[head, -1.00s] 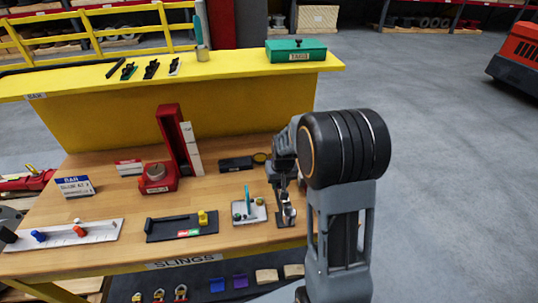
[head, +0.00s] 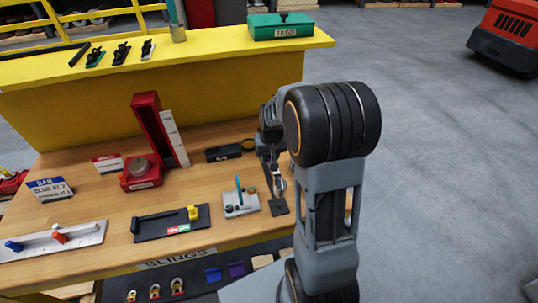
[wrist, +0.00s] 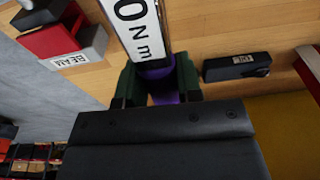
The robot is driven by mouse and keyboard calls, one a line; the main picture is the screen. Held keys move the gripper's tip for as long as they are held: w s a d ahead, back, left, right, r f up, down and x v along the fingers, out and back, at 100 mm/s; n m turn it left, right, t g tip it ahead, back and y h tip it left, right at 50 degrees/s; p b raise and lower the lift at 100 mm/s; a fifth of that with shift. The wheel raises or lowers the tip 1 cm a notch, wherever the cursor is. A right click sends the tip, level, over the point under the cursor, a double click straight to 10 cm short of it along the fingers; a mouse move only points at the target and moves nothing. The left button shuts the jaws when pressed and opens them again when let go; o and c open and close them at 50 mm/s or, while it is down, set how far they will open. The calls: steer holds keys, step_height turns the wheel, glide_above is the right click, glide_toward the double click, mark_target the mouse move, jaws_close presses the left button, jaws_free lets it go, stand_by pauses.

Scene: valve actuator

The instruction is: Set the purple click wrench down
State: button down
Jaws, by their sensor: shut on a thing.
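In the wrist view my gripper (wrist: 160,88) is shut on the purple click wrench (wrist: 163,76). Only a short purple part shows between the dark green fingers; my gripper's black body hides the rest. A white plate with black letters "N m" (wrist: 138,25) shows just beyond the purple part. In the head view my gripper (head: 273,165) hangs at the right end of the wooden bench (head: 110,207), above a dark strip (head: 278,206). I cannot make out the wrench there, nor whether it touches the bench.
A small grey tray with a teal peg (head: 240,203) lies just left of my gripper. A black box (head: 222,153) and a tall red stand (head: 150,130) are behind. A black holder with a yellow block (head: 170,223) lies further left. Bare wood shows between them.

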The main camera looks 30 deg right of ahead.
steer(key=shift+f+b, duration=2.05)
steer(key=shift+f, duration=0.65)
steer(key=shift+f+b, duration=1.05)
steer(key=shift+f, duration=0.1)
steer(key=c, duration=0.7)
jaws_free()
steer(key=r, duration=0.4)
steer(key=s+r, duration=0.1)
steer(key=r, duration=0.4)
steer(key=s+r, duration=0.1)
steer(key=r, duration=0.3)
steer(key=shift+r, duration=0.35)
steer(key=shift+w, duration=0.1)
steer(key=s, duration=0.1)
steer(key=s+a+f, duration=0.2)
steer(key=s, duration=0.1)
steer(key=shift+f, duration=0.25)
steer(key=shift+s+a+r+n+t, duration=0.15)
steer(key=shift+s+a+n+t, duration=0.25)
steer(key=shift+s+a, duration=1.1)
steer(key=shift+s+a+r+n+t, duration=0.15)
steer(key=shift+s+a+n+t, duration=0.25)
steer(key=shift+s+a, duration=1.05)
steer(key=shift+s+a+r+n+t, duration=0.15)
steer(key=shift+s+a+n+t, duration=0.45)
steer(key=shift+s, duration=1.55)
